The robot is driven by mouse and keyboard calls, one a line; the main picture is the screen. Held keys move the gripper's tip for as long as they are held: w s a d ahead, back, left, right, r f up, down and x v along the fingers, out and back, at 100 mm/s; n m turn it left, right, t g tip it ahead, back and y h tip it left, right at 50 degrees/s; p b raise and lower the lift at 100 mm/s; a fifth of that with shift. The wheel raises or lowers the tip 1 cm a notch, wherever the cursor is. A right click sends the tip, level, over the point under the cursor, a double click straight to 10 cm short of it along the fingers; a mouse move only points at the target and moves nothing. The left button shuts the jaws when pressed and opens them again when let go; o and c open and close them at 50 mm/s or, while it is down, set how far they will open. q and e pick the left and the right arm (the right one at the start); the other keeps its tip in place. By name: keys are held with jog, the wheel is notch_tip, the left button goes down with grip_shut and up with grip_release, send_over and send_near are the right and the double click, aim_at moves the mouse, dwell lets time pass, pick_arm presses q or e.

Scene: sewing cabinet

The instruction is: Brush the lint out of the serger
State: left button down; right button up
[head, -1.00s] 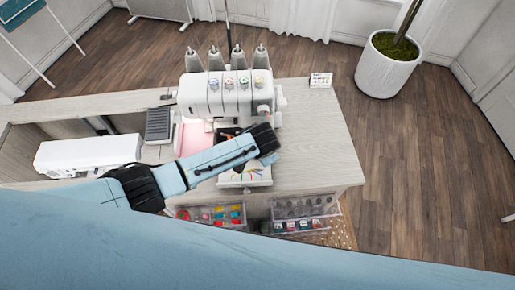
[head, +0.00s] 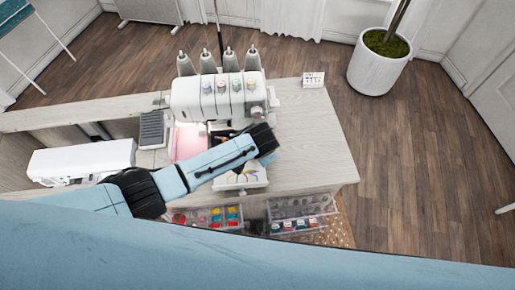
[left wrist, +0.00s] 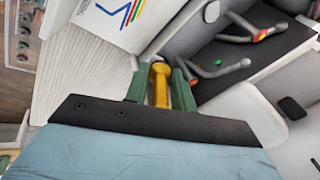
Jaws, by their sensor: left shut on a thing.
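The white serger (head: 218,97) with several thread cones stands on the cabinet top in the head view. My left arm reaches across in front of it, and its wrist hides part of the serger's front. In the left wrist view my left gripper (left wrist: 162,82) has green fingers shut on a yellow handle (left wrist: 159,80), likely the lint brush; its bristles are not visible. Beyond the fingers is the serger's open dark cavity (left wrist: 250,52) with grey looper arms and small red and green marks. My right gripper is not in view.
A white sewing machine (head: 80,162) and a grey pedal-like box (head: 153,129) are at the left. A pink sheet (head: 188,141) lies beside the serger. A printed card (left wrist: 118,20) lies in front of it. Clear trays (head: 302,207) sit below the front edge.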

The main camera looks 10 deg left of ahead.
pick_arm(q)
jog(key=shift+r+p, duration=2.8)
jog(key=shift+r, duration=0.15)
jog(key=shift+f, duration=0.1)
